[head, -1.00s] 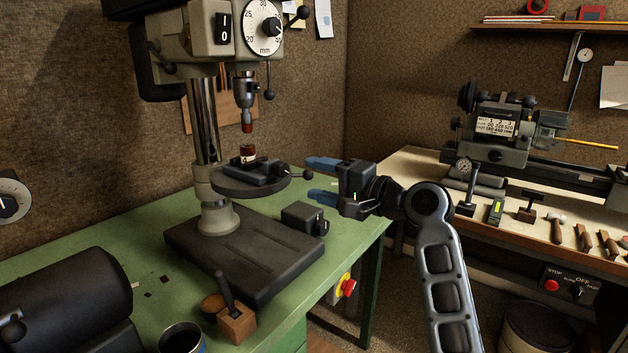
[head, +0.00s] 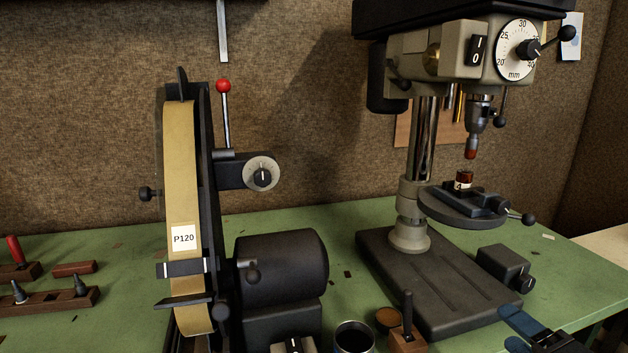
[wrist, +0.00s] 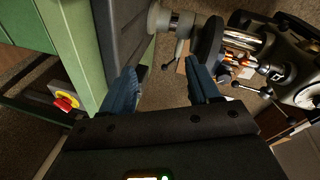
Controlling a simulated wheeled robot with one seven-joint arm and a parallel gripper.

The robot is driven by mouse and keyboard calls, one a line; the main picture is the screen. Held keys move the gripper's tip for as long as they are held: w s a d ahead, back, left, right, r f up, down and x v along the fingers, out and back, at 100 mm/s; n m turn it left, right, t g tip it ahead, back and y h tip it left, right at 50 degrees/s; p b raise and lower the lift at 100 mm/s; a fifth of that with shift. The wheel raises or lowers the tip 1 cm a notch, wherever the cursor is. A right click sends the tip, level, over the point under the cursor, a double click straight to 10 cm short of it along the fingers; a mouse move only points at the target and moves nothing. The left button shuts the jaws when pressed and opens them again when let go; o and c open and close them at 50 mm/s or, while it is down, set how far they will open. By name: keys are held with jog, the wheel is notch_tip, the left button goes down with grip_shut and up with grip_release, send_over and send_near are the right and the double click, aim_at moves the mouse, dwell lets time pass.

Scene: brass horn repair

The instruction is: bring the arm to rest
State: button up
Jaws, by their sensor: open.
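My gripper (head: 533,334) shows at the bottom right of the head view, cut off by the frame edge, with one blue finger clearly visible. In the wrist view its two blue fingers (wrist: 163,90) stand well apart with nothing between them. It is in front of the right part of the green bench, near the drill press (head: 420,165). The press also shows in the wrist view (wrist: 208,45), beyond the fingertips. The rest of my arm is out of the head view.
A belt sander (head: 181,215) marked P120 stands left of the press. A dark cup (head: 354,338) and a wooden block (head: 407,341) sit at the green bench's (head: 345,215) front.

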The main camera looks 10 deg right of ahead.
jog(key=s+a+f+n+g, duration=0.1)
jog(key=s+a+f+n, duration=0.3)
jog(key=s, duration=0.4)
jog(key=s+a+f+n, duration=0.2)
jog(key=s+a+f, duration=0.1)
jog(key=s+a, duration=0.4)
jog(key=s+a+r+n, duration=0.1)
jog(key=s+a+n, duration=0.1)
jog(key=s, duration=0.3)
jog(key=s+a+r+n+y, duration=0.1)
jog(key=s+a+r+n, duration=0.1)
jog(key=s+n, duration=0.2)
jog(key=s+a+r+n, duration=0.1)
jog(key=s+a+n, duration=0.1)
jog(key=s, duration=0.4)
jog(key=shift+s+a+r+n+y, duration=0.2)
jog(key=shift+r+n+y, duration=0.15)
jog(key=shift+n, duration=0.25)
dwell(1.1)
